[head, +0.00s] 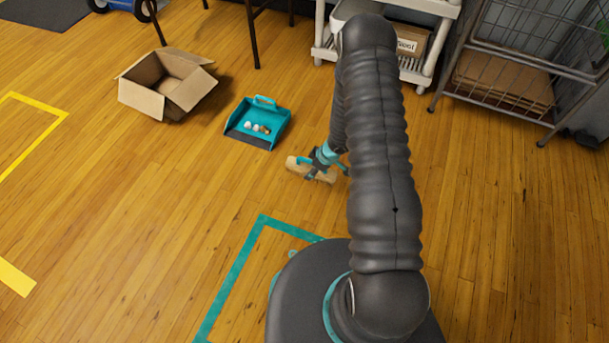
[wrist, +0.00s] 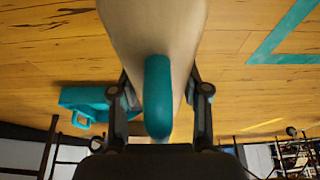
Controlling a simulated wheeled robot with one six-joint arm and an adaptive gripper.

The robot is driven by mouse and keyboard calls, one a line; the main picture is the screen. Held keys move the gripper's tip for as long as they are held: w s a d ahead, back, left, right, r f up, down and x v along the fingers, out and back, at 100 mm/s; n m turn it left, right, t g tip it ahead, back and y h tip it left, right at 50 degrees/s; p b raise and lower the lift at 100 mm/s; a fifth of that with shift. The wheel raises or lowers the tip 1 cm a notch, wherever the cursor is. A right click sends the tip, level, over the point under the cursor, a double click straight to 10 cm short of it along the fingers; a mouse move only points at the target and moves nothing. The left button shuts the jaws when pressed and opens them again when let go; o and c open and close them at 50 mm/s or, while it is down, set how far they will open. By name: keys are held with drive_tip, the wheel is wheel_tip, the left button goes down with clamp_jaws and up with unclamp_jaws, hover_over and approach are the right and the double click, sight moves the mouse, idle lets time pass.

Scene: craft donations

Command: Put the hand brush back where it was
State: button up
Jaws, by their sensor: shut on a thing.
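The hand brush (head: 296,163) has a pale wooden body and shows at the middle of the head view, low over the floor. My gripper (head: 322,160) is shut on it. In the wrist view the brush's pale body (wrist: 150,28) and a rounded teal part fill the space between my two fingers (wrist: 160,92). Whether the brush touches the floor, I cannot tell; its bristles are not clearly seen. The teal dustpan (head: 270,110) lies on the floor to the brush's upper left, apart from it, with several small bits in it. It also shows at left in the wrist view (wrist: 82,98).
An open cardboard box (head: 150,102) stands left of the dustpan. A white shelf cart (head: 322,55) and a wire cage trolley (head: 510,103) stand at the back. Teal floor tape (head: 236,268) lies near my base, yellow tape (head: 45,135) at far left. Floor between is clear.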

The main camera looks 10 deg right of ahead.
sight(304, 168)
drive_tip(key=w+a+f, duration=0.2)
drive_tip(key=shift+w+a+f, duration=0.1)
drive_tip(key=shift+w+a, duration=0.05)
drive_tip(key=shift+w, duration=0.25)
drive_tip(key=shift+f+b, duration=0.65)
drive_tip(key=shift+f, duration=1.25)
drive_tip(key=shift+f, duration=0.2)
drive_tip(key=o, duration=1.3)
drive_tip(key=shift+c, duration=0.2)
drive_tip(key=shift+r, duration=0.1)
